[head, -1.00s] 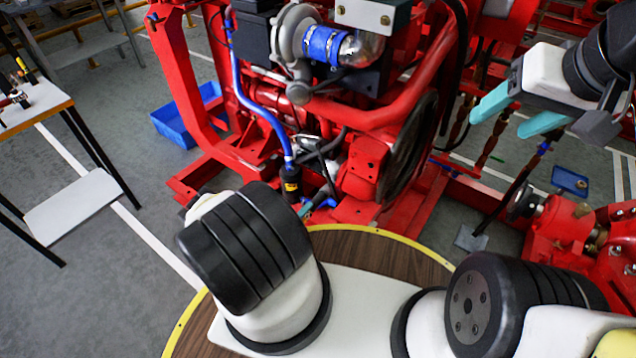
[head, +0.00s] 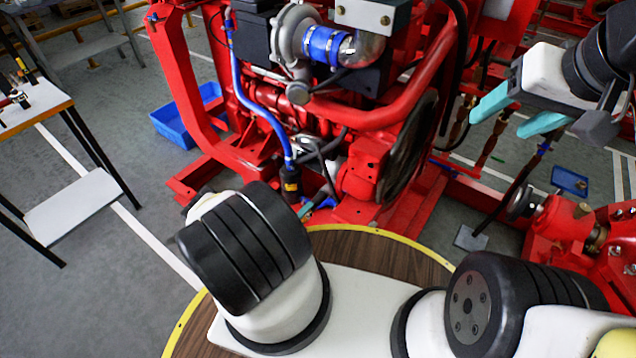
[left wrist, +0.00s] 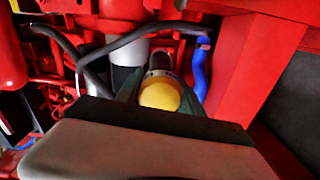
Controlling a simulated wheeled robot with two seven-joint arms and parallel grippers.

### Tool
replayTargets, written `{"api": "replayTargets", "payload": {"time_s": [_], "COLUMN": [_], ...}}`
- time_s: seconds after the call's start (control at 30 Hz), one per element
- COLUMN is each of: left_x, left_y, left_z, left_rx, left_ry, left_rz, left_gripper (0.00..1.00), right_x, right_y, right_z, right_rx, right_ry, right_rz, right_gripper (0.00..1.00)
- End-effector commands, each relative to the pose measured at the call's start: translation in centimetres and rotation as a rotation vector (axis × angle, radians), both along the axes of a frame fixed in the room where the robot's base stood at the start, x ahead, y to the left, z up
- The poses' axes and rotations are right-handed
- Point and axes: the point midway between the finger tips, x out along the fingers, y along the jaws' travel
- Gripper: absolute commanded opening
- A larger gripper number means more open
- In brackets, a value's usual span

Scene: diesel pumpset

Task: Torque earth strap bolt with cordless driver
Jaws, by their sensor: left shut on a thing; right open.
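My left gripper (left wrist: 160,88) is shut on a round, yellow-ended thing (left wrist: 158,95) in the left wrist view. It looks like the end of the cordless driver, but most of its body is hidden. In the head view my left gripper (head: 316,207) is mostly hidden behind my left arm, low at the front of the red pumpset (head: 385,118). My right gripper (head: 518,112) is open and empty at the upper right, its two teal fingers apart. I cannot make out the earth strap or its bolt.
A blue hose (head: 262,112) runs down the engine to a black fitting (head: 290,182) near my left gripper. Dark hoses (left wrist: 125,45) and a red frame beam (left wrist: 245,70) lie close around it. A blue bin (head: 186,122) and a table (head: 35,105) stand at left.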

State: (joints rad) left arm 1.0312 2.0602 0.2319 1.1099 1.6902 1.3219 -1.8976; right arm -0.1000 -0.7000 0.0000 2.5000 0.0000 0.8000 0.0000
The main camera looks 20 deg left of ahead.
Motion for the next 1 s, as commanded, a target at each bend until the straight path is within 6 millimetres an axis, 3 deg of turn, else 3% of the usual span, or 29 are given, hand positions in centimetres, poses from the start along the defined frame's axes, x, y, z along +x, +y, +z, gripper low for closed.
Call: {"api": "replayTargets", "payload": {"time_s": [0.43,1.0], "left_x": [0.0,-3.6], "left_y": [0.1,1.4], "left_z": [0.2,0.1], "left_rx": [-0.001,0.000], "left_ry": [-0.004,-0.003], "left_rz": [0.002,0.002], "left_gripper": [0.00,0.00], "right_x": [0.0,0.0], "right_y": [0.0,0.0], "right_z": [0.0,0.0], "right_rx": [0.000,0.000], "right_ry": [0.000,0.000], "right_rz": [0.000,0.000], "right_gripper": [0.61,0.61]}}
